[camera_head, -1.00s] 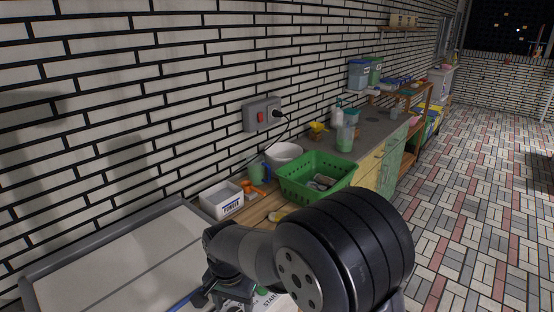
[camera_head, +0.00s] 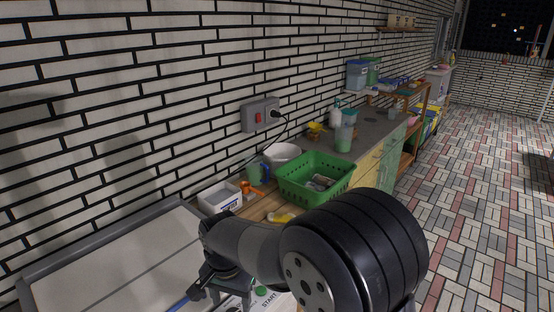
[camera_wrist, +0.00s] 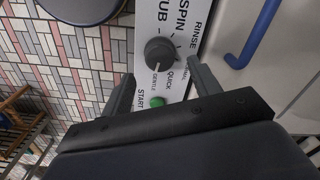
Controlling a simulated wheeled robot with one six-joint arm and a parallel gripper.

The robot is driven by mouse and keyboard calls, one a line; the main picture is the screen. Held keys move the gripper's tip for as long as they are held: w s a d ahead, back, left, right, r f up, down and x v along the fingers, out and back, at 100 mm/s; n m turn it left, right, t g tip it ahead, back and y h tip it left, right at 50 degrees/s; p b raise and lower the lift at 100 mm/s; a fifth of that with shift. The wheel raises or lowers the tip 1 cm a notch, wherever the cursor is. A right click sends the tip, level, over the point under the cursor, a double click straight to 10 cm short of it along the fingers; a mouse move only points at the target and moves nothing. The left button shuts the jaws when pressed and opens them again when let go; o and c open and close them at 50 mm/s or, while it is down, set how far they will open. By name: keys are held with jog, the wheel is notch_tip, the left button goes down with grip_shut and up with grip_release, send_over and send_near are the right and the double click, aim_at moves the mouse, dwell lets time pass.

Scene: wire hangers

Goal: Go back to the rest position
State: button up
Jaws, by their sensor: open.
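My gripper (camera_wrist: 160,69) is open in the wrist view, with one finger on each side of a dark dial knob (camera_wrist: 160,53) and nothing held. The knob sits on a white control panel (camera_wrist: 152,17) marked with words such as SPIN, RINSE, QUICK and GENTLE. A green button (camera_wrist: 157,101) beside START shows between the fingers, nearer the gripper body. It also shows in the head view (camera_head: 261,291). I cannot tell whether a finger touches the panel. In the head view my arm covers much of the lower middle.
A green basket (camera_head: 317,186) with items inside, a white box (camera_head: 219,197) and a white bowl (camera_head: 282,153) stand on the counter near the brick wall. A blue handle (camera_wrist: 262,30) is right of the panel. Tiled floor (camera_head: 485,200) lies open at the right.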

aim_at(232, 308)
notch_tip(232, 308, up, 6)
notch_tip(232, 308, down, 10)
jog(key=shift+f, duration=0.25)
jog(key=n+p, duration=0.1)
jog(key=n, duration=0.2)
jog(key=shift+r+n, duration=0.1)
jog(key=shift+n, duration=0.3)
jog(key=n, duration=0.4)
jog(key=shift+p, duration=0.35)
jog(key=n+p, duration=0.1)
jog(key=n, duration=0.3)
jog(key=n+p, duration=0.1)
jog(key=n, duration=0.3)
jog(key=shift+r, duration=3.45)
